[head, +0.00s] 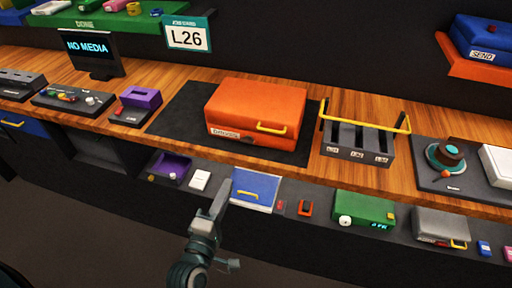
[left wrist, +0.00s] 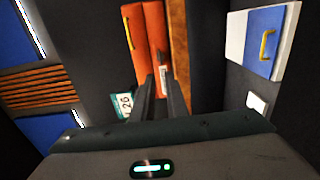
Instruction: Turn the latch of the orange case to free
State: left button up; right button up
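The orange case (head: 258,100) lies closed on a dark mat on the wooden counter. Its front has a white label and a yellow handle (head: 271,128). I cannot clearly make out the latch or its position. In the left wrist view the orange case (left wrist: 138,28) shows sideways beyond the fingers, with its yellow handle at its upper left. My left gripper (head: 218,200) is in front of the counter, below and apart from the case. In the left wrist view its two fingers (left wrist: 160,88) stand apart with nothing between them. My right gripper is not in view.
A grey slotted rack (head: 357,145) with a yellow bar stands right of the case. A purple holder (head: 138,107) is to its left. A lower shelf holds a blue panel (head: 254,189) near my gripper, a green box (head: 364,207) and a grey box (head: 440,225).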

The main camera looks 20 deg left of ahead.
aim_at(245, 154)
pick_arm(q)
jog(key=shift+a, duration=0.25)
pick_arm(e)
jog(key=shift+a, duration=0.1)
pick_arm(q)
jog(key=shift+w+d, duration=0.1)
